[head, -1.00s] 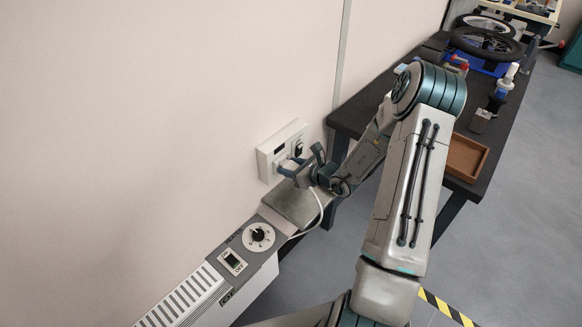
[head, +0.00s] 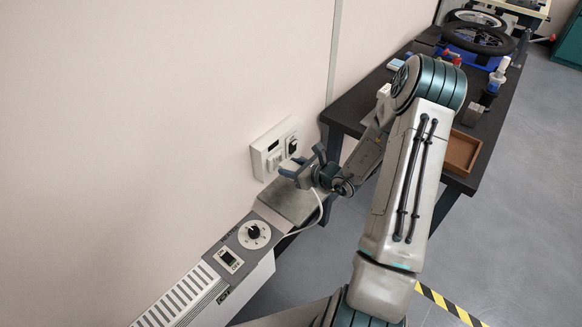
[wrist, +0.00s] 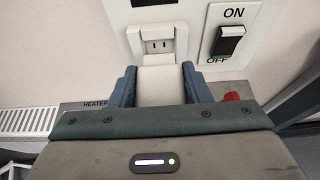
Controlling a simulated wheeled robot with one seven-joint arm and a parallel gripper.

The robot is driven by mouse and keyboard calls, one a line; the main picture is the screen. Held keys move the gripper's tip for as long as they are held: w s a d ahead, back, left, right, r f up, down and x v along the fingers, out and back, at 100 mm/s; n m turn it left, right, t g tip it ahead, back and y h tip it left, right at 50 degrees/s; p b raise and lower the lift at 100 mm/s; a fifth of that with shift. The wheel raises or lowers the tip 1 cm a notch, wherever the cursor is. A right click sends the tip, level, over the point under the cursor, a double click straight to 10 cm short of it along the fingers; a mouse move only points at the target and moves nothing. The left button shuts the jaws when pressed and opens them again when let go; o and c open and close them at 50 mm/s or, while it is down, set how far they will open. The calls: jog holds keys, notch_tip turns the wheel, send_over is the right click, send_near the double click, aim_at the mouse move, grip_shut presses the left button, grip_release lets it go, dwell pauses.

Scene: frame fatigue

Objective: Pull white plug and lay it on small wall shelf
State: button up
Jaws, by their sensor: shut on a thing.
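My gripper (head: 303,166) is in front of the white wall outlet box (head: 262,160), a little away from it. In the wrist view my gripper (wrist: 160,88) is shut on the white plug (wrist: 160,84), with a blue-grey finger on each side. The socket (wrist: 158,45) shows its bare slots just beyond the plug, which is out of it. A white cable (head: 319,213) hangs in a curve below my gripper.
An ON/OFF switch (wrist: 229,41) sits right of the socket. A white heater (head: 192,297) with a dial (head: 254,232) stands left of the shelf. A dark workbench (head: 349,112) with a brown tray (head: 462,152) and a wheel stands behind my arm.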

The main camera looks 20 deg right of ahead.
jog(key=shift+s+d, duration=0.55)
jog(key=shift+s, duration=0.3)
jog(key=shift+s+d, duration=0.55)
jog(key=shift+s, duration=0.25)
